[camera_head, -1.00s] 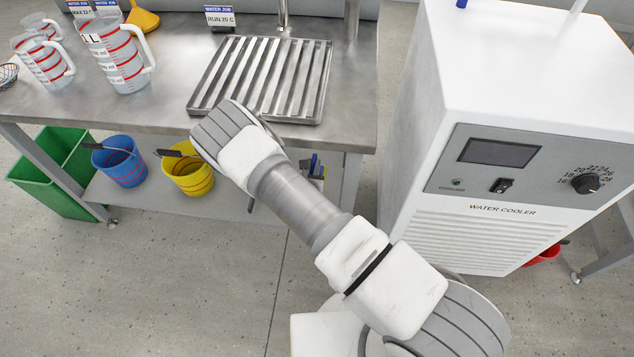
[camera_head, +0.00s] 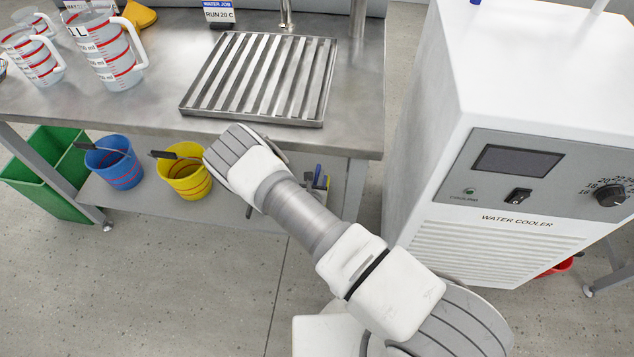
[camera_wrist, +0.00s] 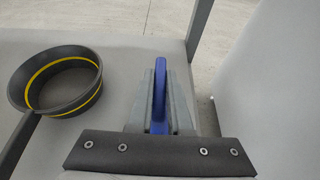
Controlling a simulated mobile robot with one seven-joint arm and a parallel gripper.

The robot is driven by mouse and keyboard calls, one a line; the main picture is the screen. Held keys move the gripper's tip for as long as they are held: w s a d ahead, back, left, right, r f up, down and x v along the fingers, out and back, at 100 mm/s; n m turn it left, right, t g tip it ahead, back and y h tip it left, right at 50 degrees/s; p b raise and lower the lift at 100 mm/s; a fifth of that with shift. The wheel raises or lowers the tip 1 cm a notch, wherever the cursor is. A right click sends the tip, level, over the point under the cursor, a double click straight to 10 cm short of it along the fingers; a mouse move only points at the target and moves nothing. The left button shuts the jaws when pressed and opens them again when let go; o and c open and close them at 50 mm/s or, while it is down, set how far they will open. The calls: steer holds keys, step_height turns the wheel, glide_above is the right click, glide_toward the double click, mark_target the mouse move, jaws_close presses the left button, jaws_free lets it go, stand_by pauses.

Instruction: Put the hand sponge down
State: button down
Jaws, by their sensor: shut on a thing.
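The hand sponge (camera_wrist: 159,100) appears in the wrist view as a narrow upright blue piece, seen edge-on. My gripper (camera_wrist: 160,76) is shut on it, with a grey finger on each side. The sponge is over a light grey surface (camera_wrist: 120,50); I cannot tell whether it touches.
In the wrist view a round dark container with a yellow stripe (camera_wrist: 68,103) stands at left. In the head view a blue bucket (camera_head: 117,170), a yellow bucket (camera_head: 183,182) and a green bin (camera_head: 45,185) are low at left. A water cooler (camera_head: 510,230) stands at right.

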steer(key=shift+f, duration=1.05)
steer(key=shift+f, duration=0.2)
steer(key=c, duration=0.8)
jaws_free()
steer(key=shift+c, duration=0.2)
steer(key=shift+r, duration=0.1)
